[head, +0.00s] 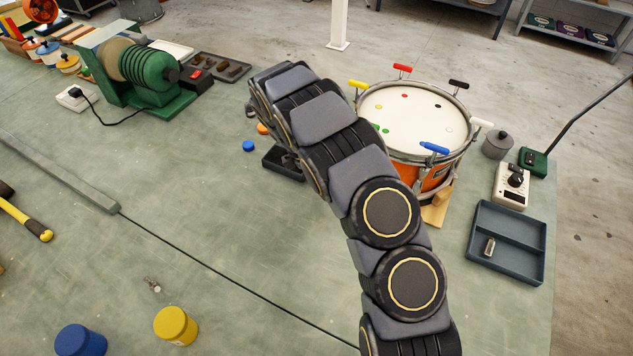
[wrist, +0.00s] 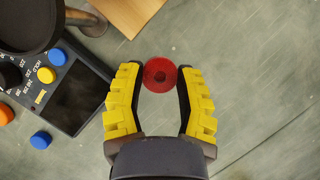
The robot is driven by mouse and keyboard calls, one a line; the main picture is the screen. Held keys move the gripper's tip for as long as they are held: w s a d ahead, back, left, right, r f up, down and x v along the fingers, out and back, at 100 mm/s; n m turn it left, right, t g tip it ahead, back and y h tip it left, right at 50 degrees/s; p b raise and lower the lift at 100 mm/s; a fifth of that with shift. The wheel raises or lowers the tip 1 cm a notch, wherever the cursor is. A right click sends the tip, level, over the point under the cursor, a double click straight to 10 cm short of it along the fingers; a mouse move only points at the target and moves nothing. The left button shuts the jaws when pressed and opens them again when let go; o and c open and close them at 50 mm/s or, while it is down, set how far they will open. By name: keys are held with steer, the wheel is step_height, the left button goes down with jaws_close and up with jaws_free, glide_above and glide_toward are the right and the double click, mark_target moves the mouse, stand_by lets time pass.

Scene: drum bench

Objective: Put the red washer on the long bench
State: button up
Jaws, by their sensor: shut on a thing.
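The red washer (wrist: 151,71) shows in the wrist view between the tips of my gripper (wrist: 161,78). Both yellow-padded fingers are shut on its sides, and its darker centre is visible. The long bench (head: 235,225) is the broad green worktop in the head view; its surface also shows below the washer in the wrist view. I cannot tell how high the washer is above it. In the head view my arm hides the gripper and the washer.
A dark device with coloured buttons (wrist: 68,98) and a blue cap (wrist: 39,140) lie left of my gripper. A drum (head: 415,125) stands right of my arm, a green machine (head: 150,85) at back left, a grey tray (head: 478,256) at right. The middle bench is mostly clear.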

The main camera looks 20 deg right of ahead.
steer(key=shift+w+d+f, duration=0.2)
steer(key=shift+w+f, duration=0.95)
steer(key=shift+f, duration=0.3)
steer(key=shift+w+f, duration=0.15)
steer(key=shift+f, duration=1.5)
steer(key=shift+f, duration=0.1)
steer(key=o, duration=0.4)
